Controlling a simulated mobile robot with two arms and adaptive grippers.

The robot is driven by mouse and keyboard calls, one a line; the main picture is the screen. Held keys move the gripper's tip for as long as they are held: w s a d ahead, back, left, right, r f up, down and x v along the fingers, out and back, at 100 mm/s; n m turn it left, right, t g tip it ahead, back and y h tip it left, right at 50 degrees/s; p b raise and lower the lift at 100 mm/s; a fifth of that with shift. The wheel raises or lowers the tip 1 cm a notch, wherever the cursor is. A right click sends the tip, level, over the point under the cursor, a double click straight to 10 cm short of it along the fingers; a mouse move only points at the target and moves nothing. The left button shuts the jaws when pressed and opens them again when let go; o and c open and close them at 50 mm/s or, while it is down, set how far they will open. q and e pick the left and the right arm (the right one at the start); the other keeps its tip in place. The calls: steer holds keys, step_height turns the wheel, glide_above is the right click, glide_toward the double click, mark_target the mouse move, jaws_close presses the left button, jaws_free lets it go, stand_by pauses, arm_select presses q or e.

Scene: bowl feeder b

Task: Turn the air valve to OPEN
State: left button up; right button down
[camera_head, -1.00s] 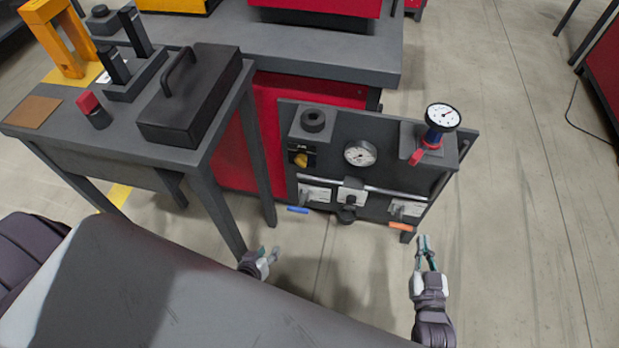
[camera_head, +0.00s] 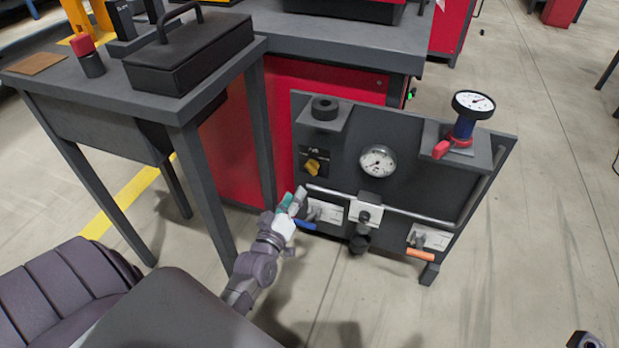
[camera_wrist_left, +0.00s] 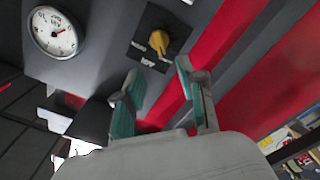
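The dark panel (camera_head: 420,150) stands on the floor right of centre in the head view. A valve with a blue handle (camera_head: 304,226) and a white plate (camera_head: 325,211) is at its lower left. A valve with an orange handle (camera_head: 420,254) is at its lower right. A yellow knob (camera_head: 313,167) on a black plate is above the blue handle; it also shows in the left wrist view (camera_wrist_left: 159,42). I cannot read which one is the air valve. My left gripper (camera_head: 296,197) is open and empty, close to the panel's left edge; its fingers (camera_wrist_left: 157,78) are apart, below the knob in the wrist view.
A round gauge (camera_head: 378,161) and a pipe (camera_head: 400,208) are on the panel.

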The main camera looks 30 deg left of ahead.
mark_target(309, 170)
arm_select(q)
steer(key=b+x, duration=0.3)
steer(key=x, duration=0.6)
steer(key=shift+w+f, duration=0.15)
steer(key=shift+w, duration=0.1)
steer(key=shift+w+a, duration=0.1)
steer(key=shift+w, duration=0.3)
jaws_close()
